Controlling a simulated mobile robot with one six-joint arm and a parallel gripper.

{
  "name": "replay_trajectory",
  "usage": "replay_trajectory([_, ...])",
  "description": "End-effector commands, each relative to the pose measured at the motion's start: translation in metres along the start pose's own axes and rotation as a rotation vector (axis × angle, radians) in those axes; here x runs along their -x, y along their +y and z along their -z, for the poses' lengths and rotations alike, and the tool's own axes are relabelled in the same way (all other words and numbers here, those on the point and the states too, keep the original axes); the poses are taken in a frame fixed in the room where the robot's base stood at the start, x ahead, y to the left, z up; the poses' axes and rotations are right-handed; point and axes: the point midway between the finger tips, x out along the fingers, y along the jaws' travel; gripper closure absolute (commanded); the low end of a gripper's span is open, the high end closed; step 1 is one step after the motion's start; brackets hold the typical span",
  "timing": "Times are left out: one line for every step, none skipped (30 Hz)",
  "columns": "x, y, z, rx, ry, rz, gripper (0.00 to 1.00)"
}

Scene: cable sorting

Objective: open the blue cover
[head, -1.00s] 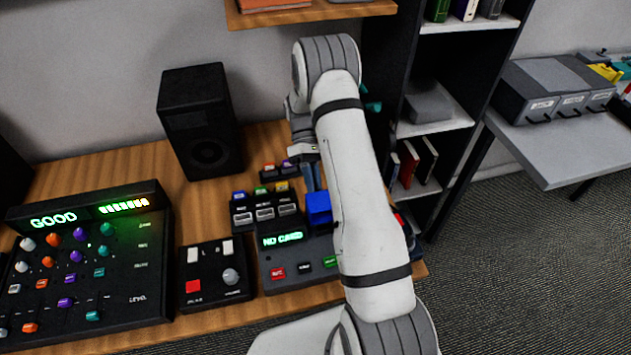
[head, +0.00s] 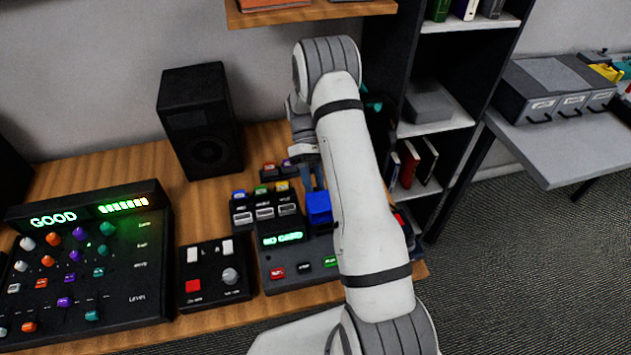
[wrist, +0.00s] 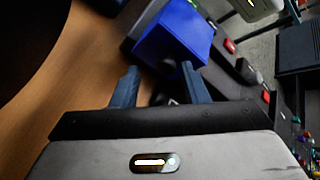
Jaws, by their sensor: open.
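The blue cover (head: 319,208) stands on a dark device (head: 292,275) whose green display reads "NO CARD". My arm hides the right part of that device. In the wrist view the blue cover (wrist: 175,38) is a box shape just beyond the fingertips. In the head view the fingers (head: 312,178) point down just behind the cover, partly hidden by my arm.
Left of the device are a small switch box (head: 214,272) and a mixer panel (head: 90,255) reading "GOOD". Card slots (head: 265,208) stand behind the device. A black speaker (head: 202,120) stands at the back. Bare wood (head: 130,165) shows at the back left.

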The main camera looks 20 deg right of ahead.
Motion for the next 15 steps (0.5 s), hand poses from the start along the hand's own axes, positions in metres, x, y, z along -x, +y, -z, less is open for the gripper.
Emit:
replay_trajectory([0.0,0.0,0.0,0.0,0.0,0.0,0.59])
replay_trajectory([0.0,0.0,0.0,0.0,0.0,0.0,0.59])
replay_trajectory([0.0,0.0,0.0,0.0,0.0,0.0,0.59])
replay_trajectory([0.0,0.0,0.0,0.0,0.0,0.0,0.59])
replay_trajectory([0.001,0.0,0.0,0.0,0.0,0.0,0.59])
replay_trajectory([0.002,0.0,0.0,0.0,0.001,0.0,0.59])
replay_trajectory([0.004,0.0,0.0,0.0,0.001,0.0,0.59])
replay_trajectory([0.007,0.0,0.001,0.0,0.001,-0.001,0.59])
replay_trajectory([0.011,0.001,0.001,0.0,0.002,-0.002,0.59])
replay_trajectory([0.016,0.001,0.001,0.0,0.002,-0.002,0.59])
replay_trajectory([0.021,0.001,0.001,0.0,0.003,-0.002,0.59])
replay_trajectory([0.028,0.001,0.001,0.0,0.003,-0.002,0.59])
replay_trajectory([0.033,0.001,0.002,0.0,0.003,-0.003,0.59])
replay_trajectory([0.038,0.001,0.002,0.0,0.002,-0.002,0.59])
replay_trajectory([0.045,0.001,0.002,0.0,0.002,-0.002,0.59])
